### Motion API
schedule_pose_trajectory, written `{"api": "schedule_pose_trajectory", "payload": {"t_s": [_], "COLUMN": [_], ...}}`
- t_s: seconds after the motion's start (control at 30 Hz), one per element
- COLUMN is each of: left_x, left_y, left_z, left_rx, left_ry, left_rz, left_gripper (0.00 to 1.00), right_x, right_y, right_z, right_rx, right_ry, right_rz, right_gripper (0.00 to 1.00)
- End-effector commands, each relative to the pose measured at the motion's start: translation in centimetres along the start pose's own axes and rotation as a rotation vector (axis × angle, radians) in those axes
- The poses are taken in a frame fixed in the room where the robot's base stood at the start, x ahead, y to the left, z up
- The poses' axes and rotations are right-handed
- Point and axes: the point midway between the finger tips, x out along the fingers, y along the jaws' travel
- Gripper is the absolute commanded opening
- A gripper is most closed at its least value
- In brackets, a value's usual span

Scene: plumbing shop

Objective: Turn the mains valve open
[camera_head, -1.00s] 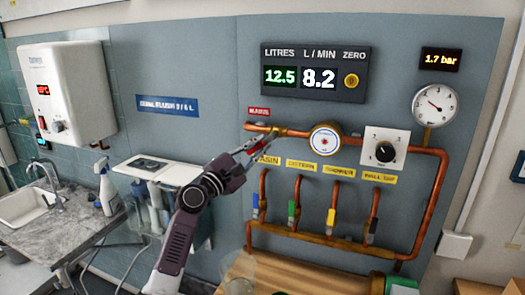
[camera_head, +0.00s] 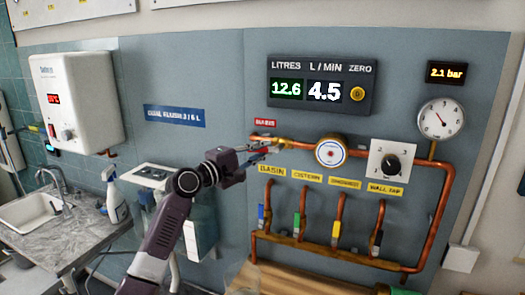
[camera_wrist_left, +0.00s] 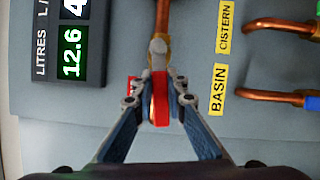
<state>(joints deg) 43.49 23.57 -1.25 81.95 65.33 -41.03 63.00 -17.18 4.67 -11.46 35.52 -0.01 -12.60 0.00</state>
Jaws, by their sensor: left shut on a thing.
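The mains valve sits at the left end of the upper copper pipe (camera_head: 300,147), under a small red label (camera_head: 265,123). Its red lever (camera_wrist_left: 160,98) shows between the blue fingers in the left wrist view. My left gripper (camera_wrist_left: 158,90) is shut on this lever, one finger on each side. In the head view the left gripper (camera_head: 257,153) is at the valve and partly hides it. In the wrist view the lever lies in line with the pipe (camera_wrist_left: 163,18). My right gripper is not in view.
The display (camera_head: 318,88) reads 12.6 litres and 4.5 L/min; the pressure readout (camera_head: 446,72) shows 2.1 bar. A round meter (camera_head: 331,151), a dial box (camera_head: 392,161) and several branch taps are to the right. A spray bottle (camera_head: 115,198) stands by the sink.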

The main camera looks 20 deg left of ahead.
Motion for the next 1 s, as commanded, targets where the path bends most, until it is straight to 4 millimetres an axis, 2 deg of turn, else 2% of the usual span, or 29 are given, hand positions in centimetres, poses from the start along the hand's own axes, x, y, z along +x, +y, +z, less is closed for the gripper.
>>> {"api": "schedule_pose_trajectory", "payload": {"t_s": [0.33,0.37,0.5,0.53,0.83,1.0], "left_x": [0.0,0.0,0.0,0.0,-0.2,-1.8], "left_y": [-0.2,-0.2,-0.2,-0.2,-0.1,-0.2], "left_z": [0.1,0.1,0.1,0.1,0.0,-0.1], "left_rx": [0.002,0.002,0.001,0.001,0.001,0.001], "left_ry": [-0.001,-0.001,-0.001,-0.001,-0.001,0.001], "left_rz": [-0.005,-0.005,-0.004,-0.004,-0.001,-0.002], "left_gripper": [0.00,0.15,0.30,0.31,0.31,0.31], "right_x": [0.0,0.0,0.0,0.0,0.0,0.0], "right_y": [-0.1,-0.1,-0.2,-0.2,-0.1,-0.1], "right_z": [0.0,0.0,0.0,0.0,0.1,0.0], "right_rx": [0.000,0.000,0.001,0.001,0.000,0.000], "right_ry": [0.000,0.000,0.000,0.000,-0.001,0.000], "right_rz": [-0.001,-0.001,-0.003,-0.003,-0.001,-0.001], "right_gripper": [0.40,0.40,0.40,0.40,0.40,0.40]}}
